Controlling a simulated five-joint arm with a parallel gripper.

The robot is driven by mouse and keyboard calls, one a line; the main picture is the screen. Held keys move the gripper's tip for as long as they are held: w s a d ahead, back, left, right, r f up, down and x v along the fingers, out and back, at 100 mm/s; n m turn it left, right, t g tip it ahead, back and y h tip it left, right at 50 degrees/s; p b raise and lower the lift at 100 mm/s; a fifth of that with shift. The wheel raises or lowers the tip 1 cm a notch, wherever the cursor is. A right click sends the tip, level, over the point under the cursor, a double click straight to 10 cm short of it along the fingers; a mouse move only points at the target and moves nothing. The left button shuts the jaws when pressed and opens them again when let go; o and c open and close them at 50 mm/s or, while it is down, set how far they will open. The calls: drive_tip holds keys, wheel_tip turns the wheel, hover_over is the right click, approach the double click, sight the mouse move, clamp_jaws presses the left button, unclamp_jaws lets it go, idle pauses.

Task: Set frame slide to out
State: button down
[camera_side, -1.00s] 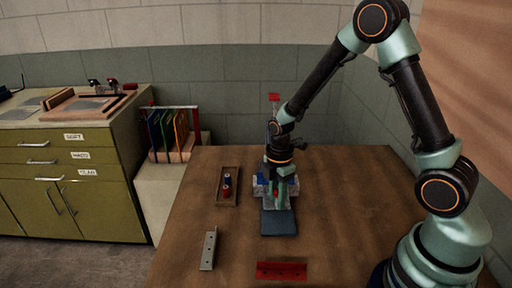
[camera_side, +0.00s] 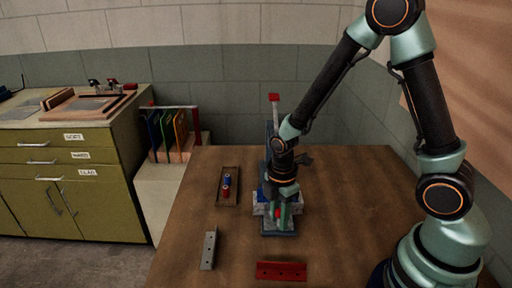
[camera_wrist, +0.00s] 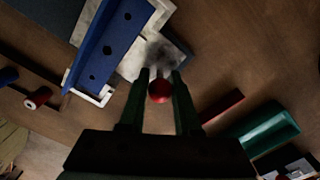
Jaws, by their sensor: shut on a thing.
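The frame slide is a pale grey-white carriage (camera_side: 262,209) on a blue-grey rail (camera_side: 270,136). It sits near the front end of the rail. A blue bracket with holes (camera_wrist: 110,45) lies on the pale carriage in the wrist view. My gripper (camera_side: 278,213) is down at the front of the carriage. In the wrist view its two fingers (camera_wrist: 159,84) are closed around a red round knob (camera_wrist: 159,92). The knob also shows as a red spot in the side view (camera_side: 277,214). My gripper and wrist hide part of the carriage.
A wooden tray (camera_side: 231,172) with a blue and a red spool is left of the slide. A grey bracket (camera_side: 209,249) and a red bracket (camera_side: 281,271) lie on the front of the table. A red-topped post (camera_side: 273,97) stands behind. The table's right side is clear.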

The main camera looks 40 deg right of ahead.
drive_tip(key=shift+s+a, duration=0.4)
drive_tip(key=shift+a, duration=0.05)
drive_tip(key=c, duration=0.7)
unclamp_jaws()
drive_tip(key=shift+o, duration=0.2)
drive_tip(key=shift+r, duration=0.1)
drive_tip(key=shift+w+r, duration=0.1)
drive_tip(key=shift+r, duration=0.15)
wheel_tip(320, 180, up, 11)
drive_tip(key=shift+r, duration=0.2)
